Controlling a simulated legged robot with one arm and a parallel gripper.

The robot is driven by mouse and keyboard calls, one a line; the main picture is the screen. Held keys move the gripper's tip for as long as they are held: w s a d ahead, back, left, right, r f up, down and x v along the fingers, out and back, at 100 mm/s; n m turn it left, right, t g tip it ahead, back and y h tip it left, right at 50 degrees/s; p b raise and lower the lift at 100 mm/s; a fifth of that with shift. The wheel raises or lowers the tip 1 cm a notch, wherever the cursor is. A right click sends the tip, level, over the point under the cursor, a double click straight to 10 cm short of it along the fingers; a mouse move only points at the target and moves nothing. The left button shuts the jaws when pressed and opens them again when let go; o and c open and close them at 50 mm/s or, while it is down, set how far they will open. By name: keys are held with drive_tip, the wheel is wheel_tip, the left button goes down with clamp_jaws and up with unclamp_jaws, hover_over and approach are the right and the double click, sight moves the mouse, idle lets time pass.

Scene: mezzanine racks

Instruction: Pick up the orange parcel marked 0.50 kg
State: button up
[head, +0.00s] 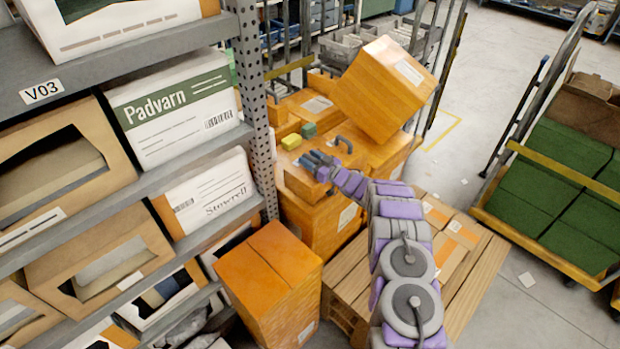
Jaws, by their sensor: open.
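Several orange parcels are stacked beyond the rack, and I cannot read a 0.50 kg mark on any of them. One large orange parcel (385,88) leans tilted on top of the stack at the back. Another orange parcel (322,222) stands in the stack below my gripper. A separate orange parcel (265,285) stands nearer, beside the rack. My gripper (312,160) is open at the end of the outstretched arm, over the top of the stack. It hides part of the parcel top, and I cannot tell whether it touches it.
A small yellow block (291,142) and a small green block (309,130) lie beside my gripper. A perforated rack post (258,110) stands close on the left. A wooden pallet (470,275) lies to the right.

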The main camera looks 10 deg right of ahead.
drive_tip(key=shift+d, duration=0.2)
drive_tip(key=shift+c, duration=0.5)
drive_tip(key=shift+d, duration=0.1)
drive_tip(key=c, duration=0.3)
drive_tip(key=shift+a, duration=0.45)
clamp_jaws()
drive_tip(key=shift+d, duration=0.2)
